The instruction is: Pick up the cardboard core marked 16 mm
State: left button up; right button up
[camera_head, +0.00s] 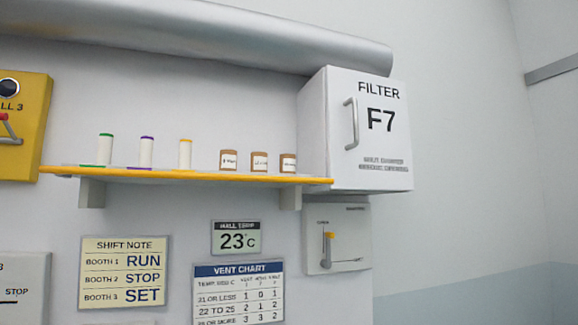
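Three short brown cardboard cores stand in a row on the right part of a yellow-edged wall shelf (190,176). They are the left core (228,167), the middle core (259,168) and the right core (288,170). Each has a white label with small dark print. The print is too small to read, so I cannot tell which one is marked 16 mm. Neither of my grippers is in view.
Three white spools stand left on the shelf, with green (105,150), purple (146,152) and orange (185,154) ends. A white filter box (350,100) borders the shelf's right end. A silver duct (200,30) runs above. Signs hang below.

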aim_at(288, 161)
jog(key=i+j+z, duration=0.1)
jog(key=i+j, duration=0.4)
jog(key=i+j+z, duration=0.15)
jog(key=i+j, duration=0.35)
jog(key=j, duration=0.2)
